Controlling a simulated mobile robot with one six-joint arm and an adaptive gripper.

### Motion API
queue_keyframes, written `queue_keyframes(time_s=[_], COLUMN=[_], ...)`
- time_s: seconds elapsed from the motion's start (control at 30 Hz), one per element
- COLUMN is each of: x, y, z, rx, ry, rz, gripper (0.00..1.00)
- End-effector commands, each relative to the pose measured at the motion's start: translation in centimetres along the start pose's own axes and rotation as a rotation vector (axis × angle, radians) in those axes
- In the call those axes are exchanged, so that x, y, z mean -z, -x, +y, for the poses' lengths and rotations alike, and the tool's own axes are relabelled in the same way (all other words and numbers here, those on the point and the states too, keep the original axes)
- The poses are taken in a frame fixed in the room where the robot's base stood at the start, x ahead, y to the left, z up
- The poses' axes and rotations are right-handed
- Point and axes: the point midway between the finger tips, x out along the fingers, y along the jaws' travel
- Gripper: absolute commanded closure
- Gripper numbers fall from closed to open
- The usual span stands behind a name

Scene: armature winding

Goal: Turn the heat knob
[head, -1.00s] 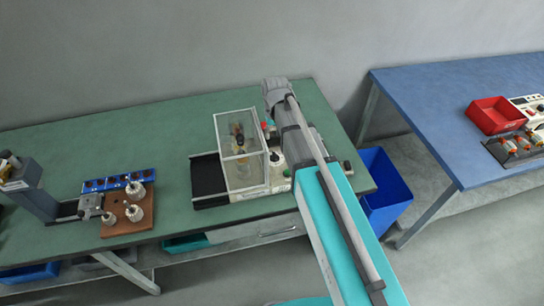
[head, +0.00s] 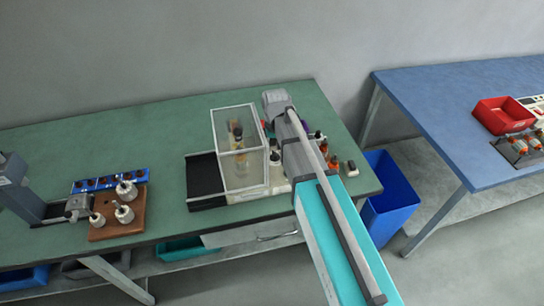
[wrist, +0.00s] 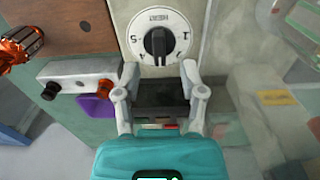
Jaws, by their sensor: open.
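The heat knob (wrist: 158,42) is a black pointer knob on a round white dial with numbers and lettering, at the top middle of the wrist view. My gripper (wrist: 161,76) is open, its two grey fingers apart just below the dial, one toward each side. The fingertips are near the dial's lower edge; I cannot tell whether they touch it. No object shows between them. In the head view my arm covers the gripper and the knob, beside the clear-walled box (head: 239,148) on the green bench.
A control box (wrist: 78,80) with a black button and a purple part (wrist: 95,107) lie left of the fingers in the wrist view. An orange-wound armature (wrist: 22,46) is farther left. In the head view, a wooden block (head: 118,222) with white-topped parts stands at left, a blue bin (head: 390,190) at right.

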Motion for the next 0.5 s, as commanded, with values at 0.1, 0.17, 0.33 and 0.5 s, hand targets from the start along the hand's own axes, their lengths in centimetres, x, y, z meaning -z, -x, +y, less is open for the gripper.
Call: queue_keyframes(time_s=[0.1,0.17,0.33,0.5], x=[0.0,0.0,0.0,0.0], y=[-1.3,-1.8,-2.8,-3.4], z=[0.0,0.0,0.0,0.0], rx=[0.000,0.000,0.000,0.000], ry=[0.000,0.000,0.000,0.000], rz=[0.000,0.000,0.000,0.000], gripper=[0.47,0.47,0.47,0.47])
